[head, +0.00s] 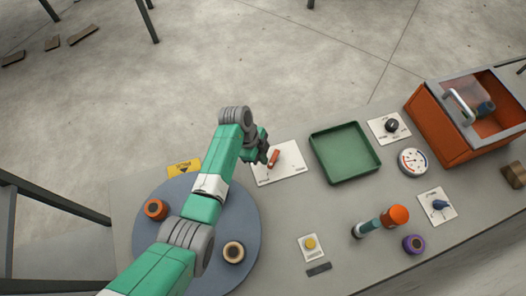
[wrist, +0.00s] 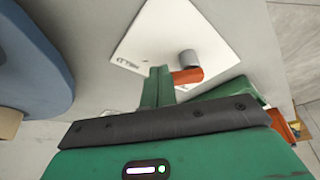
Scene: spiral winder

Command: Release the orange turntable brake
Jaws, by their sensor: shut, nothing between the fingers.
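The orange brake lever (head: 274,157) stands on a white plate (head: 291,172) just right of the blue-grey turntable (head: 247,205). In the wrist view the orange lever (wrist: 188,75) runs out from a grey round hub (wrist: 188,58) on the white plate (wrist: 165,30). My gripper (head: 264,155) is at the left side of the lever. In the wrist view the shut green fingers (wrist: 158,74) hold nothing and sit close beside the lever's end. I cannot tell whether they touch it. The turntable's edge (wrist: 35,65) shows at the left.
An orange spool (head: 156,209) and a tan spool (head: 233,252) sit on the turntable. A green tray (head: 372,172) is right of the plate. A black knob (head: 392,125), a gauge (head: 412,161) and an orange bin (head: 430,130) lie further right.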

